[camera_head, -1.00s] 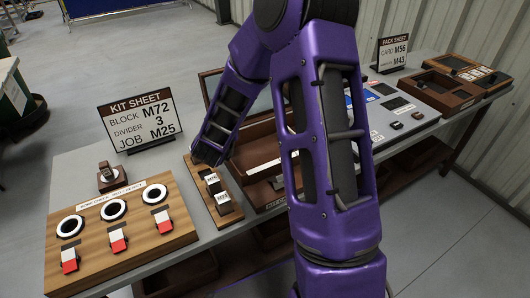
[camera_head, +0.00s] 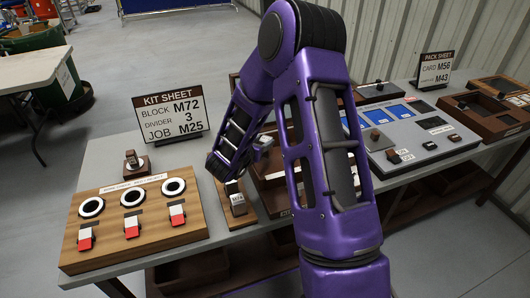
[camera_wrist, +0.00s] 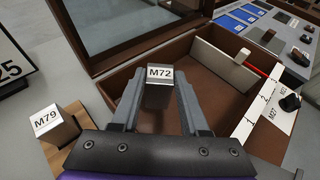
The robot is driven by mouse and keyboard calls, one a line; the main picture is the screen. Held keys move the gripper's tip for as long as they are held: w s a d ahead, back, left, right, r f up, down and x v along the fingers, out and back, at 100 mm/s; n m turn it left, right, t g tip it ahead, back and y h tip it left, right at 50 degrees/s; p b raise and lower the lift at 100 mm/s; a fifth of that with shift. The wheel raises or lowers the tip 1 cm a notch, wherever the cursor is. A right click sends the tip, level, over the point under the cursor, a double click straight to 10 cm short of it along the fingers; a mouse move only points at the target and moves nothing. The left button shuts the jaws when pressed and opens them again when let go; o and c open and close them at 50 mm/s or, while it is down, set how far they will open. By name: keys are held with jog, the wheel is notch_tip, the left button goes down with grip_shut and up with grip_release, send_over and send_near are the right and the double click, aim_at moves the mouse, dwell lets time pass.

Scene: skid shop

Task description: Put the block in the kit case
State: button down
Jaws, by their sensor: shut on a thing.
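My gripper (camera_wrist: 160,100) is shut on a pale metal block marked M72 (camera_wrist: 160,74), with a finger on each side of it. In the wrist view the block is held over the near left part of the open brown kit case (camera_wrist: 195,50). A gap below the block cannot be judged. A pale divider plate (camera_wrist: 222,64) stands inside the case, and a framed lid (camera_wrist: 130,25) is raised behind it. In the head view my gripper (camera_head: 263,143) is partly hidden by my arm, and the held block cannot be made out there.
A block marked M79 (camera_wrist: 55,122) stands on the wooden rack (camera_head: 238,207) left of the case. A kit sheet (camera_head: 172,115) reads block M72, divider 3, job M25. A gauge board (camera_head: 130,225) lies left. A grey panel (camera_head: 415,145) lies right of the case.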

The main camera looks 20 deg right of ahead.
jog(key=shift+f, duration=1.95)
jog(key=shift+f+b, duration=0.25)
jog(key=shift+b, duration=0.15)
jog(key=c, duration=0.7)
grip_release()
jog(key=shift+r, duration=0.1)
jog(key=shift+r+p, duration=0.25)
jog(key=shift+p, duration=0.2)
jog(key=v, duration=1.2)
jog(key=shift+f+b, duration=0.1)
jog(key=shift+b, duration=0.25)
